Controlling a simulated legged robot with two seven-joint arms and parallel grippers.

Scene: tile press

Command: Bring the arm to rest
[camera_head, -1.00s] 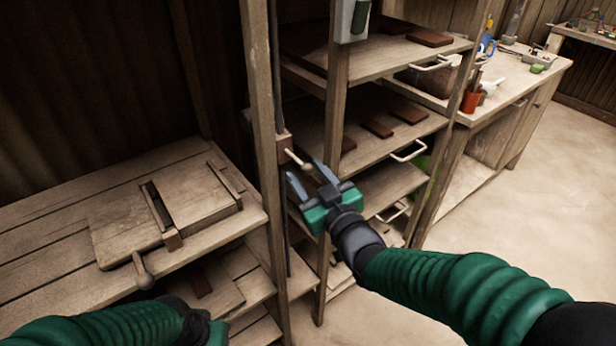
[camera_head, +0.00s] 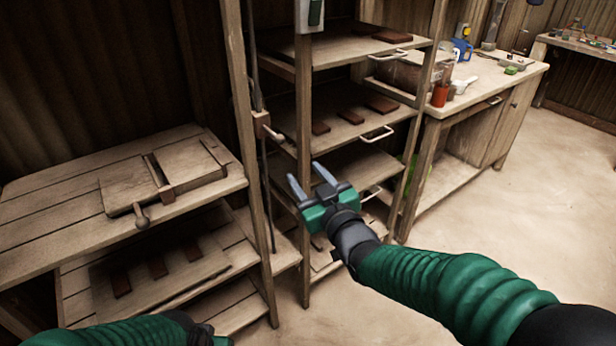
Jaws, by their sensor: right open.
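My right arm comes in from the lower right in green ribbed sleeving. Its gripper (camera_head: 309,183) is open and empty, with two grey fingers pointing up and away. It is in front of the wooden rack, apart from the lever (camera_head: 268,127) on the rack's post as far as I can tell. My left arm (camera_head: 140,333) shows only as a green sleeve and a dark end at the bottom edge. The left gripper's fingers are not visible.
A wooden bench (camera_head: 60,215) at left bears a press board with a handle (camera_head: 141,217). Shelves with dark red tiles (camera_head: 351,116) stand behind the right gripper. A worktop (camera_head: 490,80) holds a red cup (camera_head: 440,95). The floor (camera_head: 520,230) at right is clear.

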